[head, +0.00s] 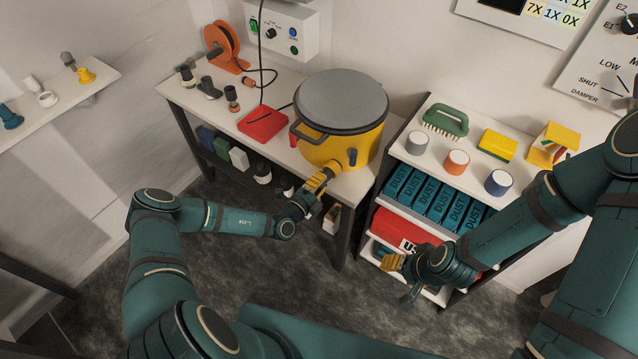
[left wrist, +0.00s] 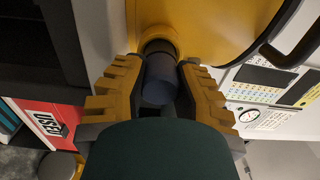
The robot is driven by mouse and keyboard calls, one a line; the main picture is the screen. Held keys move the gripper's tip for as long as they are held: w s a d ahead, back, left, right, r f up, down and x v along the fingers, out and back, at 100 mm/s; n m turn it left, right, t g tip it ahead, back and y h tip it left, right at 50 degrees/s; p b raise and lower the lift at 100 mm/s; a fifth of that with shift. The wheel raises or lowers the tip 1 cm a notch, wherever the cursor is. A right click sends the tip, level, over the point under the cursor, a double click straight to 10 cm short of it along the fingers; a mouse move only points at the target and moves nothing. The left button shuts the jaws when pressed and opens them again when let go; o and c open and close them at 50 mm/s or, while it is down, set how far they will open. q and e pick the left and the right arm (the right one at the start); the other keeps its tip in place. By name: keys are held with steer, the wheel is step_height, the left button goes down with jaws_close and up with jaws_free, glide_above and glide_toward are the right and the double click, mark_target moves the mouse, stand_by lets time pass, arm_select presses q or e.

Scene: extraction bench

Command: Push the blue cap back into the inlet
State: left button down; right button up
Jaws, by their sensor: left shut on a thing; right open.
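The blue cap (left wrist: 160,80) is a dark blue cylinder in the left wrist view, between the two yellow fingers of my left gripper (left wrist: 158,72). Just beyond it is the inlet (left wrist: 172,35), a yellow collar with a dark ring on the side of the yellow drum (head: 365,139). The cap is lined up with the inlet; how deep it sits I cannot tell. In the head view, my left gripper (head: 318,181) is at the drum's lower front and hides the cap. My right gripper (head: 391,262) is open and empty in front of the shelf unit.
The drum has a grey lid and stands on the white bench (head: 200,110) near its right end. A red box (head: 263,123) lies left of it. The shelf unit (head: 433,160) to the right holds several blue DUST boxes (head: 436,203). The floor in front is clear.

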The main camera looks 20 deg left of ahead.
arm_select(q)
steer(key=shift+x, duration=0.85)
steer(key=c, duration=0.8)
jaws_free()
steer(key=shift+o, duration=0.2)
steer(key=shift+s+f, duration=0.1)
steer(key=shift+s+a, duration=0.1)
steer(key=shift+s, duration=0.1)
steer(key=v, duration=1.1)
steer(key=shift+s+r, duration=0.2)
steer(key=shift+r, duration=0.05)
